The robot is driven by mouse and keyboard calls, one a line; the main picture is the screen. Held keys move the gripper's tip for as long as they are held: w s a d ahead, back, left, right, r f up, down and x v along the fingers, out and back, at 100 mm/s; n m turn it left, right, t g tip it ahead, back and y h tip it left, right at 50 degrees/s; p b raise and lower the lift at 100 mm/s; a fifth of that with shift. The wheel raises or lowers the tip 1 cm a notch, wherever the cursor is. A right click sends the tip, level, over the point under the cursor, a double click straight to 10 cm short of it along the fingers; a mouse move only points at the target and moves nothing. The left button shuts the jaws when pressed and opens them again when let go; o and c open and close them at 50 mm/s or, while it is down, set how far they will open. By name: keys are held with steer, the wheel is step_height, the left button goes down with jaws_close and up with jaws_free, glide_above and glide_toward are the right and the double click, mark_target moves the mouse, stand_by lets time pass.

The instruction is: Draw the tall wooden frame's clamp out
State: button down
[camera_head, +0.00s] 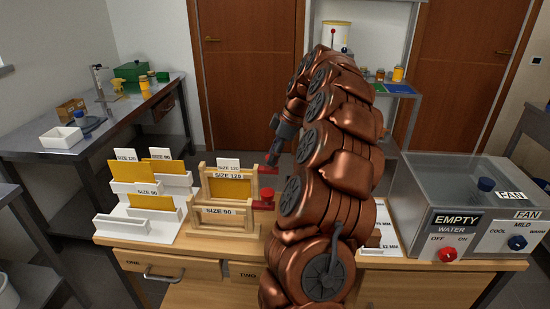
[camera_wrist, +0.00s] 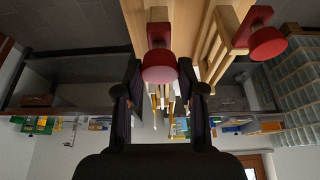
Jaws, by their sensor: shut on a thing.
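The tall wooden frame (camera_head: 203,184), labelled SIZE 120, stands upright on the bench with a yellow panel in it. Its red clamp (camera_head: 267,169) sticks out at the right side, near the top. My gripper (camera_head: 272,157) is at this clamp. In the wrist view, the clamp's red round knob (camera_wrist: 160,66) sits between the two dark fingers of my gripper (camera_wrist: 160,92), which is shut on it. The lower wooden frame (camera_head: 225,213), labelled SIZE 90, stands in front, with its own red clamp (camera_head: 265,198); that knob (camera_wrist: 267,43) is apart from my fingers.
A white stepped rack (camera_head: 150,229) with yellow panels stands left of the frames. A glass-lidded tank (camera_head: 470,185) with WATER and FAN controls is at the right. My arm hides the middle of the bench. A side table (camera_head: 100,140) stands at the back left.

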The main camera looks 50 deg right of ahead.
steer(key=shift+s+d, duration=0.1)
steer(key=c, duration=0.9)
jaws_free()
steer(key=shift+s, duration=0.1)
steer(key=shift+o, duration=1.1)
steer(key=v, duration=0.7)
steer(key=shift+r, duration=0.25)
